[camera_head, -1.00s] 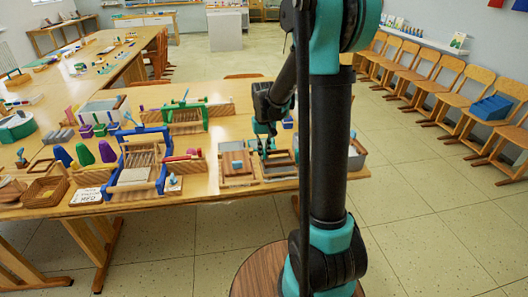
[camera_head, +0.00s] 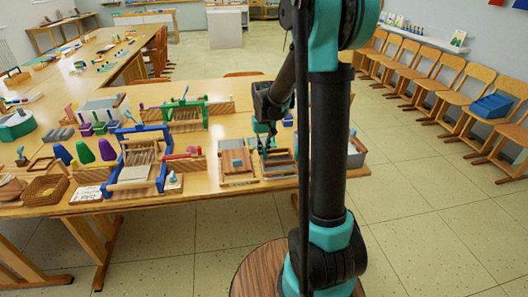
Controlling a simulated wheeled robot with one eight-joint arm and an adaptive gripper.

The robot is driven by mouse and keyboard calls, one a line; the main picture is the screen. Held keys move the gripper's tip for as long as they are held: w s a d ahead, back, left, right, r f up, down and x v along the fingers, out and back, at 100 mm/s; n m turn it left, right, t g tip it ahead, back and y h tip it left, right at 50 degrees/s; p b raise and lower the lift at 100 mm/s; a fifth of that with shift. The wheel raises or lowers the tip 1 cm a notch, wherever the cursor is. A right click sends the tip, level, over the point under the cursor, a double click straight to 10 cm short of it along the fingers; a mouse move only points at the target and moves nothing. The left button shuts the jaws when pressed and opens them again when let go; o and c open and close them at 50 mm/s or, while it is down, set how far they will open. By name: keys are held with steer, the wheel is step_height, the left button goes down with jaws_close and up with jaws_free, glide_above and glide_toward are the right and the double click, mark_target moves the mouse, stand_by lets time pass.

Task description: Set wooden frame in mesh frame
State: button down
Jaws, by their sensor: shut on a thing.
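My gripper (camera_head: 264,151) is pointed down over the right part of the near table. It is shut on the left side of the wooden frame (camera_head: 265,172), a rectangular rim low over the table. The mesh frame, a grey rectangular panel (camera_head: 281,157), shows within or under that rim. At this size I cannot tell whether the two touch or how well they line up. My arm's dark upright link stands in front and hides part of the right side.
Left of my gripper lies a wooden board (camera_head: 236,170) with a blue piece on it. A blue loom (camera_head: 159,172), a green loom (camera_head: 204,114) and coloured cones (camera_head: 84,152) stand further left. A grey bin (camera_head: 355,152) is at the right table end.

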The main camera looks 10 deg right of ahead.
steer(key=shift+f, duration=1.3)
stand_by(0.8)
stand_by(0.3)
steer(key=c, duration=1.6)
jaws_free()
step_height(320, 180, up, 12)
steer(key=s+d+f+t, duration=0.1)
steer(key=s+f, duration=0.2)
steer(key=s, duration=0.4)
steer(key=s+d+f+t, duration=0.1)
steer(key=s+f, duration=0.3)
steer(key=s, duration=0.3)
steer(key=s+d+f+t, duration=0.2)
steer(key=s+f, duration=0.1)
steer(key=s, duration=0.5)
steer(key=shift+f, duration=0.4)
